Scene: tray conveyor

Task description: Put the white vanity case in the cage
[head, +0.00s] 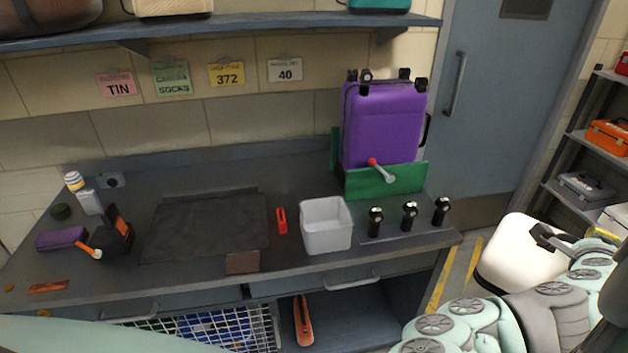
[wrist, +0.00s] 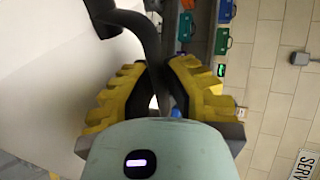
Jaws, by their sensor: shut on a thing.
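The white vanity case (head: 512,262) hangs at the right in the head view, beside the counter and clear of it. In the wrist view its pale side (wrist: 50,75) fills the left. My gripper (wrist: 163,95) has its yellow ribbed fingers closed around the case's dark handle (wrist: 145,35). In the head view my arm covers the case's lower right part. The cage (head: 262,330), a white wire grid, is under the counter at the lower middle, with something blue behind its mesh. My arm hides its lower left part.
The counter carries a purple suitcase (head: 383,120) behind a green panel, a white bin (head: 326,228), black knobs and small items. An orange-handled tool (head: 302,320) is right of the cage. A shelf rack (head: 568,190) with cases stands right, near a blue door (head: 495,100).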

